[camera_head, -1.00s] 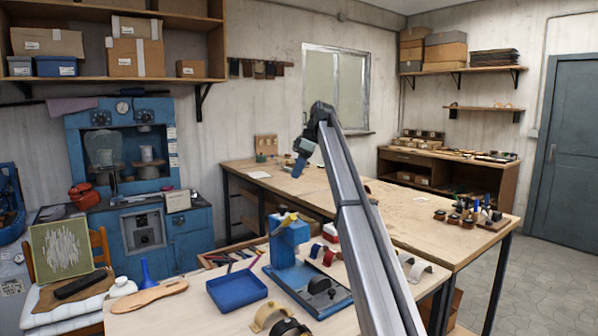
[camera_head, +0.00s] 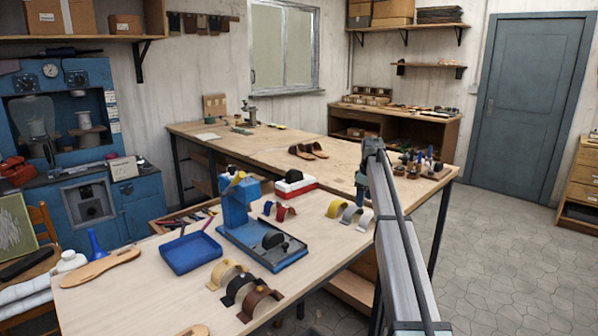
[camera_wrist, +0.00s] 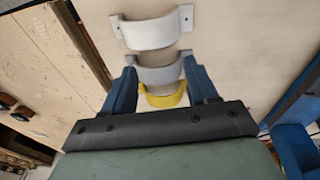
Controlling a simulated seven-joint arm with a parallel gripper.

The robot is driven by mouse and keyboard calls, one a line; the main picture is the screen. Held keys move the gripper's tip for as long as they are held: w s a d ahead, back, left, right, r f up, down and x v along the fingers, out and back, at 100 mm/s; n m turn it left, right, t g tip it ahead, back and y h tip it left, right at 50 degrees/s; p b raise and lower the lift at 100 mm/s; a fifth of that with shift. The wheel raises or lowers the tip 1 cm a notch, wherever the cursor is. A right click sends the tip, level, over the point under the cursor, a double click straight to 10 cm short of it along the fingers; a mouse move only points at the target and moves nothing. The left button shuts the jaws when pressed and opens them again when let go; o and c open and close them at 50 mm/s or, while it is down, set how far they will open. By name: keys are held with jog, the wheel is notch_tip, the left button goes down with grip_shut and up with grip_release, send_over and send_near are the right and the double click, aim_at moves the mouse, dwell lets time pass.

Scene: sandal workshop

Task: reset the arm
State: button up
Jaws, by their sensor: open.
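My gripper (camera_head: 361,190) hangs at the end of my arm at the right edge of the near bench, pointing down. In the wrist view my gripper (camera_wrist: 160,76) has its two blue fingers apart, with nothing held between them. Beyond and between the fingers lie a yellow strap (camera_wrist: 167,98), a grey strap (camera_wrist: 158,74) and a white strap (camera_wrist: 150,32). In the head view the yellow strap (camera_head: 335,208), grey strap (camera_head: 350,213) and white strap (camera_head: 365,220) stand in a row on the bench. I cannot tell the exact height of the fingertips above them.
A blue press (camera_head: 240,205) and a blue tray (camera_head: 190,252) stand on the near bench (camera_head: 130,290). Tan, black and brown straps (camera_head: 262,300) are at its front. Sandals (camera_head: 308,151) lie on the far table (camera_head: 270,145), with small bottles (camera_head: 420,165) at its right end.

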jog(key=s+d+f+m+h, duration=0.25)
jog(key=s+d+f, duration=0.45)
jog(key=d+f, duration=0.6)
jog(key=s+a+f+m+g+y, duration=0.1)
jog(key=s+a+f, duration=0.2)
jog(key=s+f, duration=0.55)
jog(key=s+a+f+m+g, duration=0.1)
jog(key=s+a+f, duration=0.35)
jog(key=f, duration=0.75)
jog(key=s+a+f+m+g+y, duration=0.1)
jog(key=s+a+f, duration=0.1)
jog(key=s+f, duration=0.7)
jog(key=s+a+f+m+g, duration=0.1)
jog(key=s+a+f, duration=0.2)
jog(key=s+f, duration=0.6)
jog(key=s+a+f+m+g, duration=0.15)
jog(key=s+a+f, duration=0.35)
jog(key=s, duration=0.7)
jog(key=s+a+f+g, duration=0.1)
jog(key=s+f, duration=0.1)
jog(key=s, duration=1.2)
jog(key=s+a+f+m+g, duration=0.1)
jog(key=s+f+g, duration=0.1)
jog(key=s, duration=1.1)
jog(key=shift+s+a+f, duration=0.3)
jog(key=shift+s+f, duration=0.05)
jog(key=shift+f, duration=0.5)
